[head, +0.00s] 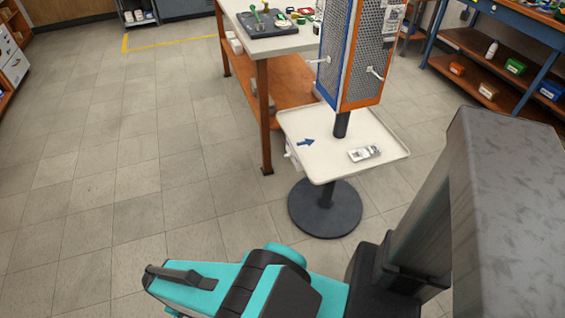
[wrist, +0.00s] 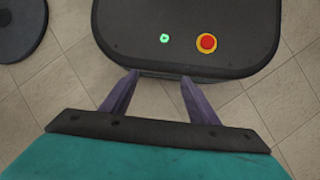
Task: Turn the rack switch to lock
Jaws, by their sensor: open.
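The rack (head: 362,45) is a perforated metal column with orange and blue edges, at the upper right of centre in the head view. Small pale pegs stick out from its faces. I cannot make out which part is the switch, or its setting. A white tray (head: 315,165) sits below on the same post. It bears a blue arrow (head: 305,142) and a small silver-and-white piece (head: 364,153). My gripper (wrist: 160,77) shows in the wrist view with its two purple fingers apart and nothing between them. It points down, well away from the rack.
A workbench (head: 262,45) with tools stands left of the rack, close to the tray. The round black stand foot (head: 325,222) rests on the floor. A blue shelf unit (head: 500,65) is at the right. The tiled floor at left is clear.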

